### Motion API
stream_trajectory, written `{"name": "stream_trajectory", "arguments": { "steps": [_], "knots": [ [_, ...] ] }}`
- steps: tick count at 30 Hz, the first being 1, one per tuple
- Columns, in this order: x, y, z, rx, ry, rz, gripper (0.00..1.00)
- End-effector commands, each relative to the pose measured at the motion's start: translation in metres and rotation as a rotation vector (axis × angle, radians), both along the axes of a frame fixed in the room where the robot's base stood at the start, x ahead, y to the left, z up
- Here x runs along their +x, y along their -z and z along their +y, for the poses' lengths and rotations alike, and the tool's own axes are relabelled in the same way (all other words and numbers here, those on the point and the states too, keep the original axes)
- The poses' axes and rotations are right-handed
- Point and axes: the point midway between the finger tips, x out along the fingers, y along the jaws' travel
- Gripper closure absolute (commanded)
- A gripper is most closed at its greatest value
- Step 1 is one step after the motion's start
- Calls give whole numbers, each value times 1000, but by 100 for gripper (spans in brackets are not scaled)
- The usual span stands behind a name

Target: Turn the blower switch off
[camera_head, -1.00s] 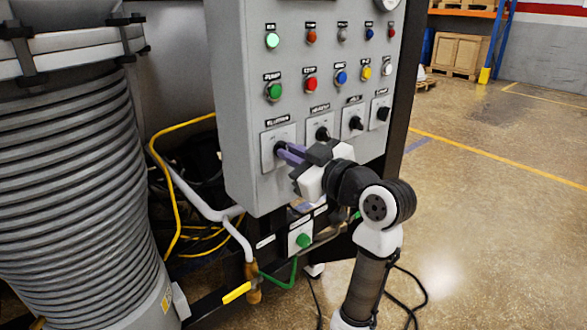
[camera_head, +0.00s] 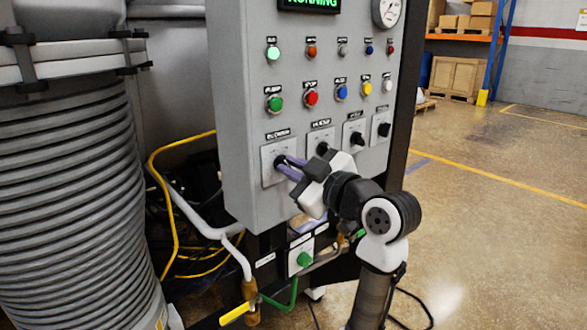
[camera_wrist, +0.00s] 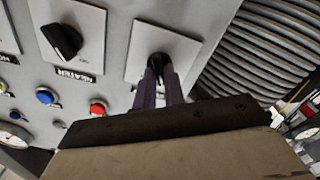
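The blower switch is a dark rotary knob on a pale square plate (camera_head: 270,173), leftmost in the lower row of the grey control panel. The label above it reads BLOWER. My gripper (camera_head: 282,164) reaches it from the right, its purple fingertips at the knob. In the wrist view the switch plate (camera_wrist: 190,50) is at upper middle, and the dark knob (camera_wrist: 158,62) shows at the tips of my gripper (camera_wrist: 158,74). The fingers are close together, seemingly closed around the knob. They partly hide it, so its pointer direction cannot be read.
The heater switch (camera_head: 322,148) is just right of the blower switch, close to my gripper. Buttons and lamps fill the panel above; a display (camera_head: 310,4) reads RUNNING. A ribbed grey cylinder (camera_head: 70,200) stands left. Open floor (camera_head: 480,220) lies right.

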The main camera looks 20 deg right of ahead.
Motion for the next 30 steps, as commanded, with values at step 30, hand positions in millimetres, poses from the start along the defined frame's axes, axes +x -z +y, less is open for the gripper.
{"name": "stream_trajectory", "arguments": {
  "steps": [30],
  "knots": [
    [-99, 1, -37, 0, 5, -2, 68]
  ]
}}
